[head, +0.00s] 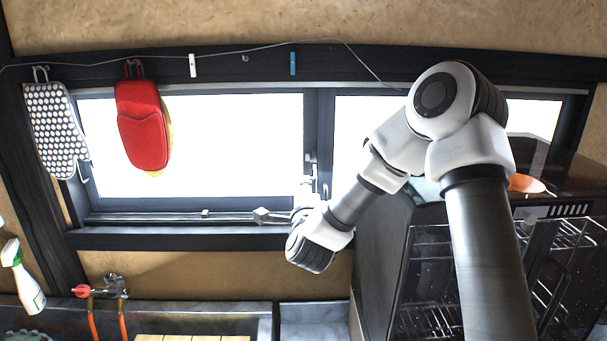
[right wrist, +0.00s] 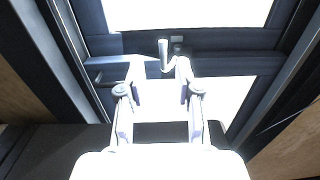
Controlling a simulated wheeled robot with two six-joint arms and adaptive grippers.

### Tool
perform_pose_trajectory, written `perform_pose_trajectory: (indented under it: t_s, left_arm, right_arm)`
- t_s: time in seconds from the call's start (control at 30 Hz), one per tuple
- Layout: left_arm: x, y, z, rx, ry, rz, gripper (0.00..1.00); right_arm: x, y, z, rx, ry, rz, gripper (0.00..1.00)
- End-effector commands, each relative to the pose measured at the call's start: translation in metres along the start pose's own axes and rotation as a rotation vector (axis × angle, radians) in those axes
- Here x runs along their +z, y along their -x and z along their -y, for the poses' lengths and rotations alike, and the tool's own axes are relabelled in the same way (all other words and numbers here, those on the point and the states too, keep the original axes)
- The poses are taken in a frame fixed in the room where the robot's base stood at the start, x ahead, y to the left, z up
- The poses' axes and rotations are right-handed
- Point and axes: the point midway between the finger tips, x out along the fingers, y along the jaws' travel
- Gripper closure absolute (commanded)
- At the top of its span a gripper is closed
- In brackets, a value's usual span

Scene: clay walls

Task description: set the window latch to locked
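The window latch (head: 311,168) is a small pale metal fitting on the dark upright between the window panes. In the right wrist view the latch (right wrist: 164,54) shows as a silver lever with a hooked end and a small mount beside it. My right gripper (right wrist: 160,69) is open, with its two fingers apart on either side of the lever's hooked end. No clear contact shows between fingers and lever. In the head view my right wrist hides most of this gripper. My left gripper is not in view.
A patterned mitt (head: 54,125) and a red mitt (head: 143,125) hang at the window's left. A spray bottle (head: 24,280) and a tap (head: 114,286) stand below left. A dark rack cabinet (head: 380,250) stands close to my right arm.

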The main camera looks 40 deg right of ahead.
Motion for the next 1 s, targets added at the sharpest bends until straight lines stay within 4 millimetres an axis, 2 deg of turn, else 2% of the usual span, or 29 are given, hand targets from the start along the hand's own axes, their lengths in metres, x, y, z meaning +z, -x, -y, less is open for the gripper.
perform_pose_trajectory:
  t_s: [0.1,0.3,0.4,0.6,0.63,0.7,0.73,1.0]
  left_arm:
    - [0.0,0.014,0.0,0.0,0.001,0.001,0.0]
    - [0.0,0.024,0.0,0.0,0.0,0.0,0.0]
    - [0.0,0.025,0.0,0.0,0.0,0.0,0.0]
    - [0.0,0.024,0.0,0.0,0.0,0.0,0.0]
    - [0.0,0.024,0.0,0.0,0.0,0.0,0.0]
    - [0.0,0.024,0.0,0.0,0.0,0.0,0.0]
    - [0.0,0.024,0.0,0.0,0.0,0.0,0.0]
    - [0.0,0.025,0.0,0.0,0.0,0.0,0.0]
  right_arm:
    - [-0.001,-0.023,0.005,-0.001,0.0,-0.002,0.66]
    - [-0.001,-0.057,0.003,0.0,0.001,-0.002,0.66]
    - [-0.001,-0.063,0.001,0.0,0.001,0.0,0.66]
    - [0.0,-0.064,0.001,0.0,0.001,0.0,0.66]
    - [0.0,-0.064,0.001,0.0,0.001,0.0,0.73]
    - [0.0,-0.064,0.001,0.0,0.001,0.0,0.98]
    - [0.0,-0.064,0.001,0.0,0.001,0.0,1.0]
    - [0.0,-0.064,0.002,0.001,0.0,0.0,1.0]
